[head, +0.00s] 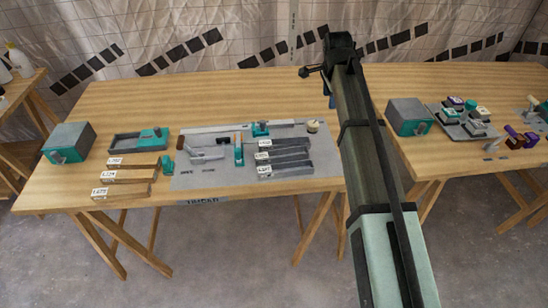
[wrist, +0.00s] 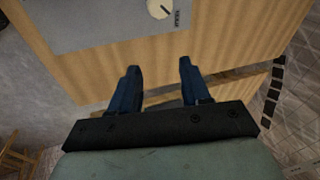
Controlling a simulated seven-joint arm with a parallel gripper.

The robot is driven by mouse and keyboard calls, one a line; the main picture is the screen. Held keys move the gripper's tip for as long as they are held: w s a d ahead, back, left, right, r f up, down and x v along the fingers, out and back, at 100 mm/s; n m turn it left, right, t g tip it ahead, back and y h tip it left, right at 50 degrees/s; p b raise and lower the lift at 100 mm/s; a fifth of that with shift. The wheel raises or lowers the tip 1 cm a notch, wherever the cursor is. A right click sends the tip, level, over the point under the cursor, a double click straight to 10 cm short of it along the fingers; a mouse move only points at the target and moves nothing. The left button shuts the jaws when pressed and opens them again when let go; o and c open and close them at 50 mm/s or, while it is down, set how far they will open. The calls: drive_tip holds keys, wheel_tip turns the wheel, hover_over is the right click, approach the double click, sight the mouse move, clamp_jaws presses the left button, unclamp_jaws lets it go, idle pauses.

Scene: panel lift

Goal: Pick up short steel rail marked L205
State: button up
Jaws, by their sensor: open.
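Several grey steel rails (head: 292,156) lie side by side on the grey mat, each with a white label at its left end. The labels are too small to read surely, so I cannot tell which rail is L205. In the wrist view my gripper (wrist: 160,75) has its two blue fingers apart with nothing between them. In the head view my gripper is mostly hidden by my arm, to the right of and beyond the rails. No rail shows in the wrist view.
The grey mat (head: 215,180) also bears a long rail, a teal-and-grey tool and a small round pale thing (head: 312,126). Labelled wooden strips (head: 130,175), a tray (head: 125,145) and a teal-grey box (head: 68,143) stand left. A second table (head: 480,160) with tools stands right.

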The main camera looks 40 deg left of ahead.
drive_tip(key=s+a+f+g, duration=0.1)
drive_tip(key=s+a, duration=0.2)
drive_tip(key=s, duration=0.3)
drive_tip(key=s+a+g+h, duration=0.1)
drive_tip(key=s+a, duration=0.1)
drive_tip(key=s, duration=0.5)
drive_tip(key=s+a+f+g, duration=0.1)
drive_tip(key=s+a, duration=0.2)
drive_tip(key=s, duration=0.3)
hover_over(274, 152)
drive_tip(key=s, duration=0.2)
drive_tip(key=f, duration=0.8)
drive_tip(key=shift+w+d, duration=0.25)
drive_tip(key=shift+d, duration=0.05)
drive_tip(key=shift+w+d+f, duration=0.1)
drive_tip(key=shift+f, duration=1.25)
drive_tip(key=shift+d+f, duration=0.1)
drive_tip(key=shift+f, duration=1.2)
drive_tip(key=c, duration=0.7)
drive_tip(key=shift+r, duration=0.1)
drive_tip(key=shift+c, duration=0.2)
